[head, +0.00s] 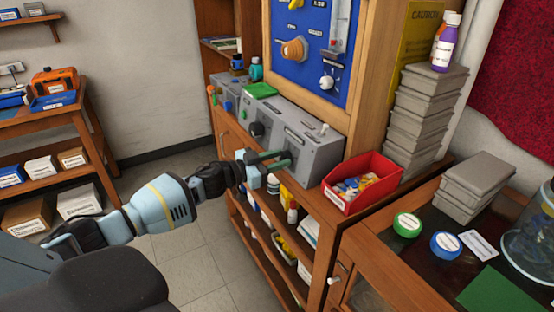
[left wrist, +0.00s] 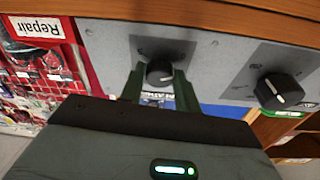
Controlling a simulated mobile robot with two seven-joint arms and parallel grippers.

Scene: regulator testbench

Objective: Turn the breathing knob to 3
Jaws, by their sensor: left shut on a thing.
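The grey test box (head: 318,150) stands on the wooden bench in the head view. My left gripper (head: 278,159) reaches its front face near the right end. In the left wrist view, a dark round knob (left wrist: 160,71) with a pale pointer line sits between the two green fingers of my left gripper (left wrist: 159,80). The fingers are shut on this knob. A second black knob (left wrist: 280,92) is to the right, apart from the gripper; it also shows in the head view (head: 256,129). The dial labels are too small to read, so I cannot tell the setting. My right gripper is not in view.
A red bin (head: 362,184) of small parts stands right of the box. A blue panel (head: 312,45) with knobs rises behind it. Grey stacked cases (head: 425,110) stand farther right. Shelves with bottles (head: 292,214) lie below the bench top. Floor (head: 205,265) shows at lower left.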

